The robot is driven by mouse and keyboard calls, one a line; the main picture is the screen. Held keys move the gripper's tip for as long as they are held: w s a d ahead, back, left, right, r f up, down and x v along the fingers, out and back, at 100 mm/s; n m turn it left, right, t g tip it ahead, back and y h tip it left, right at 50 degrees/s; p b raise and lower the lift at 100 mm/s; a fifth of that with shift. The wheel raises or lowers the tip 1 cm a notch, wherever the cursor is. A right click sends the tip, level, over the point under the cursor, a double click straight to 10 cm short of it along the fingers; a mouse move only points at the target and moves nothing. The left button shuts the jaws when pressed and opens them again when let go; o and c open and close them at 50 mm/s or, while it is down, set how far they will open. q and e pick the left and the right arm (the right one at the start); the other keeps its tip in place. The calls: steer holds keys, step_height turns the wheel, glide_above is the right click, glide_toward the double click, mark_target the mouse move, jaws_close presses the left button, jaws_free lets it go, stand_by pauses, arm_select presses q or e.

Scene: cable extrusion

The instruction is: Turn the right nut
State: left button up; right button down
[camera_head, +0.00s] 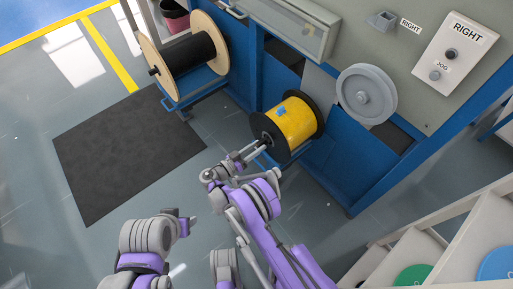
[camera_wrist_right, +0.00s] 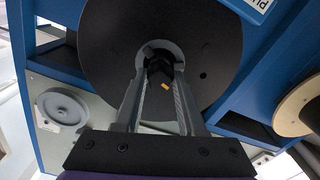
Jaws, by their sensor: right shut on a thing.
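The yellow cable reel (camera_head: 294,121) with black flanges sits at the blue machine. In the right wrist view its round black flange (camera_wrist_right: 215,68) fills the upper middle. The dark nut (camera_wrist_right: 158,70), with a small orange mark near it, is at the flange's centre. My right gripper (camera_head: 262,143) reaches the reel's near end and is shut on the nut; its two grey fingers (camera_wrist_right: 160,52) lie on either side of it. In the head view the fingers mostly hide the nut. My left gripper (camera_head: 187,219) is low in the head view, away from the reel; its jaws are unclear.
A grey wheel (camera_head: 366,94) and a white RIGHT control box (camera_head: 455,56) are on the machine's front. A wooden-flanged black reel (camera_head: 187,52) stands further left. A dark mat (camera_head: 120,150) lies on open floor. White steps (camera_head: 457,250) are at lower right.

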steer(key=shift+n+b, duration=0.85)
steer(key=shift+n, duration=1.25)
steer(key=c, duration=0.5)
jaws_free()
steer(key=shift+s+a, duration=0.1)
steer(key=shift+a, duration=0.05)
steer(key=p+v, duration=0.1)
steer(key=v, duration=0.9)
steer(key=shift+s+a, duration=0.15)
steer(key=shift+a, duration=0.05)
